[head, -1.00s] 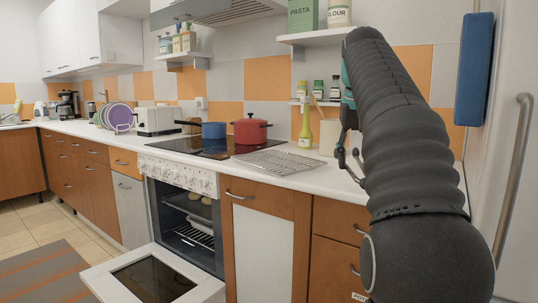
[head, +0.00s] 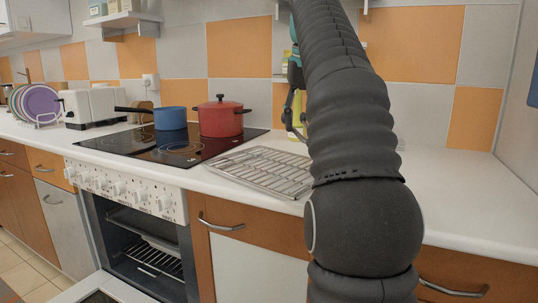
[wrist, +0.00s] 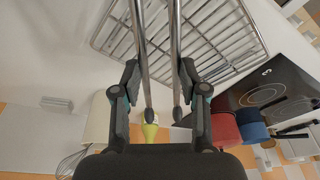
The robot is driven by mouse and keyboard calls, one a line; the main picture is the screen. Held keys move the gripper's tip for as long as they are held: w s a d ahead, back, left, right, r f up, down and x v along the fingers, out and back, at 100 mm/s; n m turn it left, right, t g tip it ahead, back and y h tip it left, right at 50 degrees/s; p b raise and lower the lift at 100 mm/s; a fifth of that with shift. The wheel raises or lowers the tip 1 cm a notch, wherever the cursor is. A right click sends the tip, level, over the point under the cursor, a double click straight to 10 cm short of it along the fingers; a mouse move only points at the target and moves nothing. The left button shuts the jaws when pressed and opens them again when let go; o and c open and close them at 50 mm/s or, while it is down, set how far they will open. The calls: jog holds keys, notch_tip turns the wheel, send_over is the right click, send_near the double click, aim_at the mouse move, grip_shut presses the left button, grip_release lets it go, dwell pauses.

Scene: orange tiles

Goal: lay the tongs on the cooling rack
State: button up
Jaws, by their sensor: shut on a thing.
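The wire cooling rack (head: 262,172) lies flat on the white counter, right of the hob. In the wrist view the rack (wrist: 215,38) fills the top. My gripper (head: 293,125) is partly hidden behind my arm and appears above the counter near the rack's far right corner. In the wrist view my gripper (wrist: 160,78) is shut on the steel tongs (wrist: 174,48). Their two metal arms run between my fingers and up across the rack in the picture, with dark ends near the palm. The tongs' far end is out of view. The gap between tongs and rack is unclear.
A red pot (head: 221,118) and a blue pan (head: 170,118) stand on the black hob (head: 135,146), left of the rack. The oven door (head: 112,290) hangs open below. A green-yellow bottle (wrist: 150,130) stands behind my gripper. The counter at right is clear.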

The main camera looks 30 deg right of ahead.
send_over(273, 164)
jog(key=f, duration=0.5)
jog(key=shift+s+a+f, duration=0.2)
jog(key=shift+s+f, duration=0.3)
jog(key=shift+s+x, duration=0.2)
jog(key=shift+x, duration=0.65)
jog(key=shift+s+x, duration=0.15)
jog(key=shift+x, duration=0.65)
jog(key=shift+a+f, duration=0.1)
jog(key=shift+f, duration=0.1)
jog(key=o, duration=1.2)
jog(key=shift+v, duration=3.85)
